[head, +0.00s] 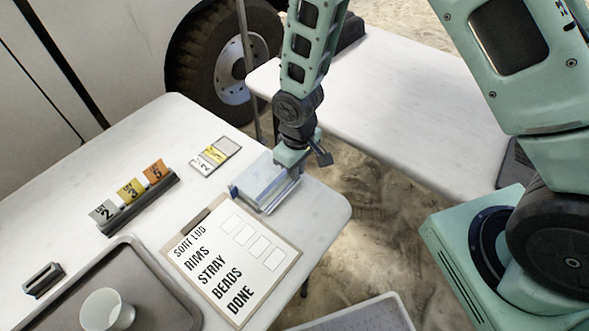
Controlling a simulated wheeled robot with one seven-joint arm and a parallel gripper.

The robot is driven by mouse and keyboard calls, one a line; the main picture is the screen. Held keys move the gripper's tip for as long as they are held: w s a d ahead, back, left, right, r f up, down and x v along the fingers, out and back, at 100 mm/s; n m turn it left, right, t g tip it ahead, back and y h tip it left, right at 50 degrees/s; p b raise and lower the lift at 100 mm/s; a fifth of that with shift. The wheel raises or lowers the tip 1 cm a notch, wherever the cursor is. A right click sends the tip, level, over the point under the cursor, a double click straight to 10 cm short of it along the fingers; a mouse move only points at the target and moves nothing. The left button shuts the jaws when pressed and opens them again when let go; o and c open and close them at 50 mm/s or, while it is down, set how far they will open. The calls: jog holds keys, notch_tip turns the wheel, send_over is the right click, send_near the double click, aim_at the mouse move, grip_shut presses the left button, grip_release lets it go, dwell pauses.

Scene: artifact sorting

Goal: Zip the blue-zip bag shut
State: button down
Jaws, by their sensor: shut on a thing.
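The blue-zip bag (256,183) lies on the white table near its right corner. It looks pale and translucent, with a blue piece at its left end and a pale rail along its front edge. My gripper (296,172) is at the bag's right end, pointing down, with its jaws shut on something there. The jaws are small and partly hidden, so I cannot tell how far the zip is closed.
A sort log clipboard (210,262) lies just in front of the bag. A card (215,155) lies behind it. A rack (140,205) with numbered tags and a grey tray (165,300) with a cup (105,310) are to the left. A second table (400,95) stands behind.

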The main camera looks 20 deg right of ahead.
jog(key=c, duration=1.4)
grip_release()
jog(key=shift+c, duration=0.2)
notch_tip(320, 180, up, 17)
jog(key=shift+r, duration=0.2)
jog(key=s+r, duration=0.3)
jog(key=s, duration=0.6)
jog(key=s+r, duration=0.3)
jog(key=s, duration=0.6)
jog(key=shift+s+r+n+y, duration=0.3)
jog(key=shift+s+r+n, duration=0.05)
jog(key=shift+s+n, duration=0.05)
